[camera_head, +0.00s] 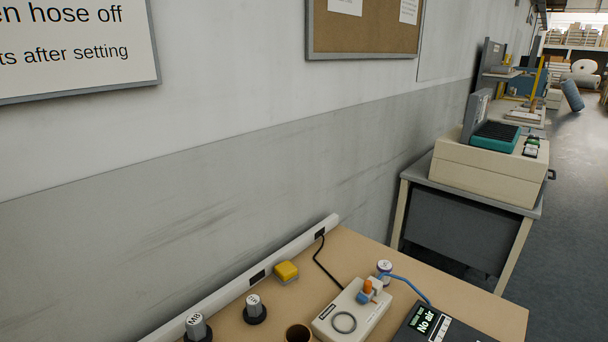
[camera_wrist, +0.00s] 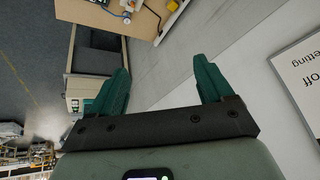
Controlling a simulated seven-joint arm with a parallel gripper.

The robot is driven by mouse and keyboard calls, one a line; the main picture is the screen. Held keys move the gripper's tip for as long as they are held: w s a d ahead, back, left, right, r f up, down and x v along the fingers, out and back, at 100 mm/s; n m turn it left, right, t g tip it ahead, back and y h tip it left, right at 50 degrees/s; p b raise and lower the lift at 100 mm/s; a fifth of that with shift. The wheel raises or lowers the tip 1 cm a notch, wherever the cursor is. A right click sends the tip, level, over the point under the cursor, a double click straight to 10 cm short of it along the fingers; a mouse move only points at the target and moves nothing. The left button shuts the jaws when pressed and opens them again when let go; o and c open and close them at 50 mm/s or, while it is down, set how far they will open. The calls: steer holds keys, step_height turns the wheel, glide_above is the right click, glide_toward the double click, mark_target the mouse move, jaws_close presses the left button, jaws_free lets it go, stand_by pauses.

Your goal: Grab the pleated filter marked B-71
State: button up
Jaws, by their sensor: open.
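I cannot make out a pleated filter marked B-71 in either view. Two grey cylinders on black bases stand on the near workbench (camera_head: 350,255): one (camera_head: 195,327) has a label that seems to read M8, and the label on the other (camera_head: 254,308) is too small to read. My gripper (camera_wrist: 163,70) shows in the wrist view, open and empty, with its two green fingers apart. It is clear of the bench, which lies beyond the fingers at the top of that view. It does not show in the head view.
The bench holds a yellow block (camera_head: 286,272), a beige device (camera_head: 352,310) with a ring, a can (camera_head: 384,267), a brown cup (camera_head: 298,334) and a black display box (camera_head: 440,325) reading "No air". A beige machine (camera_head: 490,165) stands on a farther table. A wall borders the left.

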steer(key=w+d+m+y, duration=0.25)
steer(key=w+m, duration=0.65)
steer(key=w, duration=0.5)
steer(key=m+t+y, duration=0.3)
steer(key=m+t, duration=0.3)
steer(key=m, duration=1.4)
glide_above(390, 275)
steer(key=s+d, duration=0.3)
steer(key=s, duration=0.2)
steer(key=f, duration=0.2)
step_height(390, 275, down, 63)
steer(key=shift+s+a+f, duration=0.1)
steer(key=shift+s, duration=0.05)
steer(key=shift+w+a+f, duration=0.1)
steer(key=shift+w+f, duration=0.05)
steer(key=shift+f, duration=0.3)
steer(key=shift+w+a+f, duration=0.1)
steer(key=shift+w+f, duration=0.05)
steer(key=shift+f, duration=0.25)
steer(key=x, duration=0.3)
steer(key=shift+w+a+f, duration=0.15)
steer(key=shift+w, duration=0.2)
steer(key=shift+x, duration=3.15)
steer(key=shift+a, duration=0.15)
